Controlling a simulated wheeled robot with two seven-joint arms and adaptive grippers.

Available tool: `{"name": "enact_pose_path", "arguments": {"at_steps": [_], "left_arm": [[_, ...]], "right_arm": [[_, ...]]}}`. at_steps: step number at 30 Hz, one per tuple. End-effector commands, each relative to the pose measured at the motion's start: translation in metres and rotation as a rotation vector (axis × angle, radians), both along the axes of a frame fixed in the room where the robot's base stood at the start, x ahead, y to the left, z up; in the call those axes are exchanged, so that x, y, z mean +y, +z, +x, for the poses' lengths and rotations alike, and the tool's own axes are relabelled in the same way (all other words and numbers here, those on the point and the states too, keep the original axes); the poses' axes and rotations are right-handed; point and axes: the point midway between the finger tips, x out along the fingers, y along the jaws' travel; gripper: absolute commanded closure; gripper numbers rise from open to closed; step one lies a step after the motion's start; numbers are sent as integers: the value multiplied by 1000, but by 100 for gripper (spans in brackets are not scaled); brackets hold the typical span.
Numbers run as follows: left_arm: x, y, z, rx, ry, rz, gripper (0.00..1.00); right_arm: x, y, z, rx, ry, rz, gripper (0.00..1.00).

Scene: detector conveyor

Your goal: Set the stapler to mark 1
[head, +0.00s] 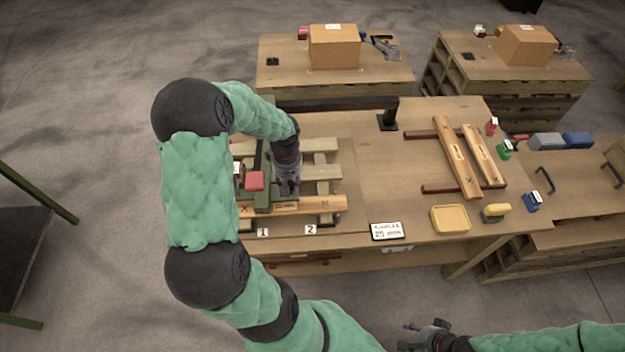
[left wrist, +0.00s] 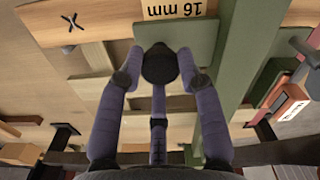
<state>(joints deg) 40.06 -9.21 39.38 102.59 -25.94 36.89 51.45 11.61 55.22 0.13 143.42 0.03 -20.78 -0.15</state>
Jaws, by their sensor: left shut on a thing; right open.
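The stapler is a green carriage (head: 262,199) with a red block (head: 255,181), standing across a wooden board (head: 335,203). Its lower end is roughly above the mark 1 label (head: 263,232); the mark 2 label (head: 310,230) is to the right. My left gripper (head: 287,186) is at the carriage's right side. In the left wrist view, my left gripper (left wrist: 160,72) is shut on a dark round knob (left wrist: 160,62) by the green plate (left wrist: 200,42). Exact alignment with mark 1 cannot be told. My right gripper (head: 425,328) is open and empty at the bottom, away from the table.
Wooden slats (head: 322,172) lie under the board. A sign (head: 388,231), a yellow tray (head: 450,219) and two planks (head: 458,155) are to the right. My left arm hides the table's left part.

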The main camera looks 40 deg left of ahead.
Motion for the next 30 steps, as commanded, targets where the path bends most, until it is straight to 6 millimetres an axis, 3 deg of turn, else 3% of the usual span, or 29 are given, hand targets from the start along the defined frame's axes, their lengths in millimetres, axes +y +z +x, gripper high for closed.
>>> {"name": "enact_pose_path", "arguments": {"at_steps": [3,10,27,28,30], "left_arm": [[17,1,-19,2,6,2,100],[35,0,-41,2,3,1,100],[41,0,-48,0,-1,0,100],[41,0,-48,0,0,0,55],[41,0,-48,0,0,0,40]], "right_arm": [[0,1,0,0,0,0,51],[0,3,0,0,0,0,51],[0,3,0,0,0,0,51],[0,3,0,0,0,0,51],[0,3,0,0,0,0,51]]}}
